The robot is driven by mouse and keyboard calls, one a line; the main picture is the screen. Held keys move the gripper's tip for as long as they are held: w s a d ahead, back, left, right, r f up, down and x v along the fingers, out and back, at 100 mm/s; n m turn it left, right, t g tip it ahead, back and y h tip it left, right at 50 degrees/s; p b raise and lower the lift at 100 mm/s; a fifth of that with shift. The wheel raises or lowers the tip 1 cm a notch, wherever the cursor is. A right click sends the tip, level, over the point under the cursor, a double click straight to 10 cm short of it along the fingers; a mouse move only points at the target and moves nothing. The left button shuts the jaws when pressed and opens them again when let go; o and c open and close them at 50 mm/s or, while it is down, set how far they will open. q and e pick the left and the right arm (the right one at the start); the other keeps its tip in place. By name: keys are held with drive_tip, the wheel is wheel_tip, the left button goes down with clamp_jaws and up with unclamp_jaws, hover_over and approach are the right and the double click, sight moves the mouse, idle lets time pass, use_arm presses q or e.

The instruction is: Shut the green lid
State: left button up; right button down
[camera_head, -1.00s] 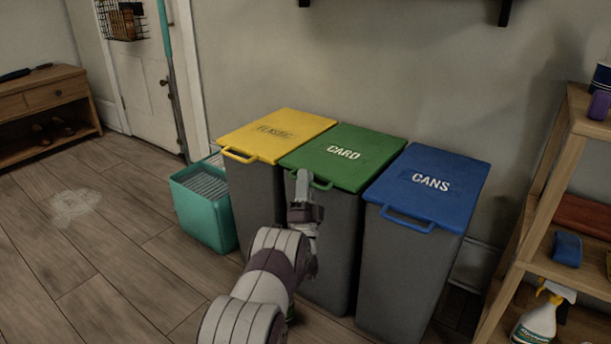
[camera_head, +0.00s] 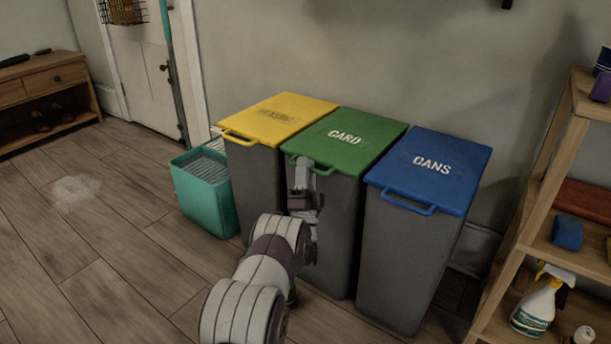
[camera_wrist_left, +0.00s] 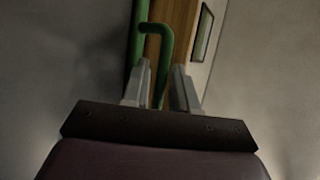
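The green lid (camera_head: 352,140), marked CARD, lies flat on top of the grey middle bin (camera_head: 338,225), about level with its neighbours. My left gripper (camera_head: 304,166) is at the front edge of this lid, by its handle, and hides part of it. In the left wrist view the green handle (camera_wrist_left: 165,38) reaches down between my two fingers, which stand apart with small gaps beside it. I cannot tell whether a finger touches it. My right gripper is not in view.
A yellow-lidded bin (camera_head: 278,118) stands close on the left and a blue-lidded bin (camera_head: 430,165) on the right. A teal basket (camera_head: 205,205) sits left of the bins. A wooden shelf (camera_head: 540,190) with bottles is at right. The floor at left is clear.

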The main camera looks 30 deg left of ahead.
use_arm(q)
drive_tip(key=shift+s+d+f, duration=0.15)
drive_tip(key=shift+f, duration=0.15)
drive_tip(key=p+v, duration=0.3)
drive_tip(key=v, duration=0.9)
